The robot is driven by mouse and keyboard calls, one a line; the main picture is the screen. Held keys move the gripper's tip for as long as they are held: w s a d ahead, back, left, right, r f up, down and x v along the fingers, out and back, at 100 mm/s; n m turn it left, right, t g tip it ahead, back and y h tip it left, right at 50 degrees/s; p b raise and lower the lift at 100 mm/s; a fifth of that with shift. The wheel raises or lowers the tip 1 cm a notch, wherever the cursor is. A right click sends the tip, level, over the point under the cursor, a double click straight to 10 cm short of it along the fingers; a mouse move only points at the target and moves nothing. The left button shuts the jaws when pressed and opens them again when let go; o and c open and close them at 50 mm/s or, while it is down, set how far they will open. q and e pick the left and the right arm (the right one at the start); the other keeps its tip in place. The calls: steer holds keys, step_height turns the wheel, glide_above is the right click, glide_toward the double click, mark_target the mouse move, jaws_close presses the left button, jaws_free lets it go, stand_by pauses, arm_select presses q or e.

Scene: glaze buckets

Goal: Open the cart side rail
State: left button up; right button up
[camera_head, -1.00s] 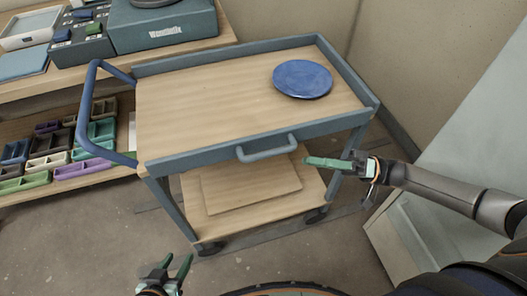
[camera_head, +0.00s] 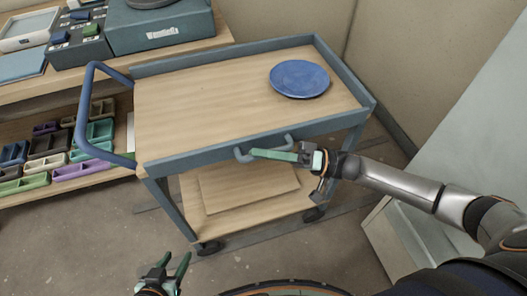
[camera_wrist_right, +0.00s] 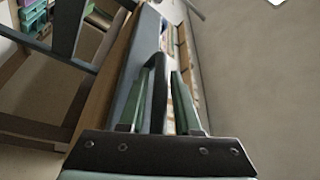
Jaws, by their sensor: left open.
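The cart has a wooden top with a blue-grey rim. Its near side rail (camera_head: 205,158) is up, with a U-shaped handle (camera_head: 240,155) on its outer face. My right gripper (camera_head: 263,153) is at this handle and partly hides it. In the right wrist view, the dark handle bar (camera_wrist_right: 158,85) lies between the two green fingers of my right gripper (camera_wrist_right: 160,92), which stand apart with gaps beside the bar. My left gripper (camera_head: 175,263) is open and empty at the bottom, well below and apart from the cart.
A blue plate (camera_head: 299,78) lies on the cart top (camera_head: 210,100). A blue push handle (camera_head: 84,115) sticks out at the cart's left end. Shelves with coloured trays (camera_head: 48,143) stand behind left. A pale cabinet (camera_head: 395,245) is at right. Floor in front is clear.

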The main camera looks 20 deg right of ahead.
jaws_close()
